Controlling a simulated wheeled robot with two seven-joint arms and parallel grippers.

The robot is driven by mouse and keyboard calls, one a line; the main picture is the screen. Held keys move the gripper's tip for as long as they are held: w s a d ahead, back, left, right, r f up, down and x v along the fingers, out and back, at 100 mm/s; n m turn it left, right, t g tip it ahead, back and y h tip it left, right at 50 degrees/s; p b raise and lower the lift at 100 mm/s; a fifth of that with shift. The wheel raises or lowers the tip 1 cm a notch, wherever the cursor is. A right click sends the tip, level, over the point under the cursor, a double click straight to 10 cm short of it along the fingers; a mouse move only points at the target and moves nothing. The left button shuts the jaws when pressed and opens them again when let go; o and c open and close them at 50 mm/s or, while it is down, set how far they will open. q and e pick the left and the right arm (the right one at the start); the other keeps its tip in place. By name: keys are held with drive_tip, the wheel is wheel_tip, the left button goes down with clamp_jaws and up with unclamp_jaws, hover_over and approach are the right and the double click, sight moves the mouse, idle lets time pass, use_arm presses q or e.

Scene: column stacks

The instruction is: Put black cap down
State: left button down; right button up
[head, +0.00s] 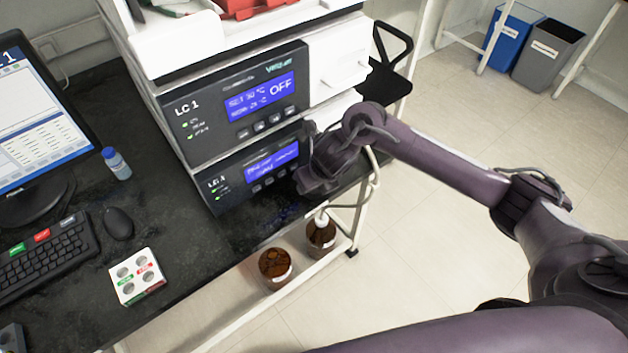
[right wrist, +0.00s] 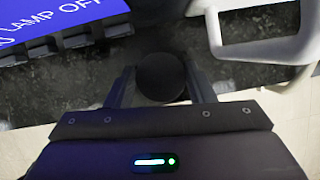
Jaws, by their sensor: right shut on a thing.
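The black cap (right wrist: 160,77) is round and dark and sits between the fingers of my right gripper (right wrist: 161,87) in the right wrist view. The right gripper is shut on it, above the dark bench surface. In the head view my right gripper (head: 312,184) is in front of the lower LC instrument (head: 232,190), near the bench edge. The cap cannot be made out there. My left gripper is not in view.
Two brown bottles (head: 275,266) (head: 320,233) stand low beside the bench edge, with tubing at the right one. A white four-hole holder (head: 137,277), mouse (head: 118,224), keyboard (head: 38,258) and small blue-capped bottle (head: 117,164) are on the black bench (head: 190,250).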

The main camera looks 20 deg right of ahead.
drive_tip(key=o, duration=0.9)
drive_tip(key=shift+f, duration=0.15)
drive_tip(key=shift+o, duration=0.2)
drive_tip(key=shift+r+p, duration=0.3)
drive_tip(key=p+v, duration=0.4)
drive_tip(key=v, duration=0.7)
drive_tip(key=shift+s+r, duration=0.25)
drive_tip(key=shift+r, duration=0.05)
drive_tip(key=shift+d, duration=0.1)
